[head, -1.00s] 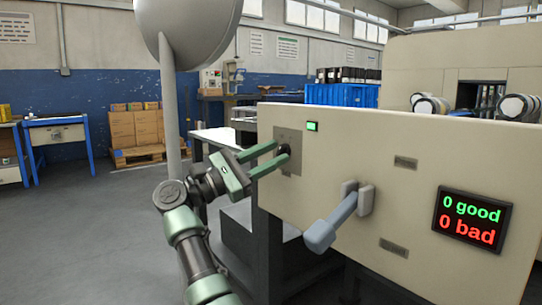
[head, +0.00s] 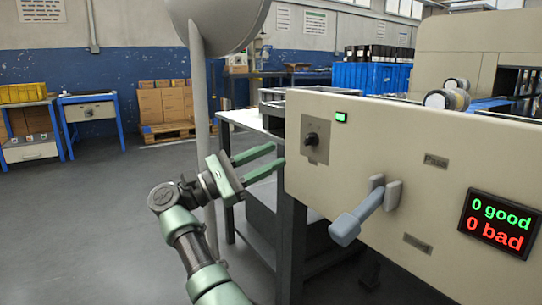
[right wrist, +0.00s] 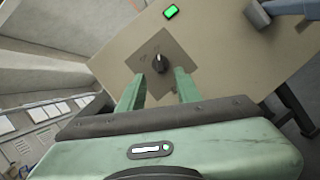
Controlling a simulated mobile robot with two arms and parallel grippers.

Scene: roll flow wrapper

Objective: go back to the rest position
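My right gripper (head: 274,159) is open and empty, left of the machine's beige front panel (head: 410,160). A black knob (head: 312,139) sits on a grey plate on that panel, a little right of and above the fingertips. In the right wrist view the two green fingers (right wrist: 158,90) are spread, with the knob (right wrist: 159,63) ahead of them and nothing between them. My left gripper is not in view.
A blue-grey lever (head: 358,217) sticks out of the panel. A lit green indicator (head: 341,117) and a display (head: 498,223) reading 0 good, 0 bad are on it. A table (head: 240,118) stands behind my gripper. Open floor (head: 90,220) lies to the left.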

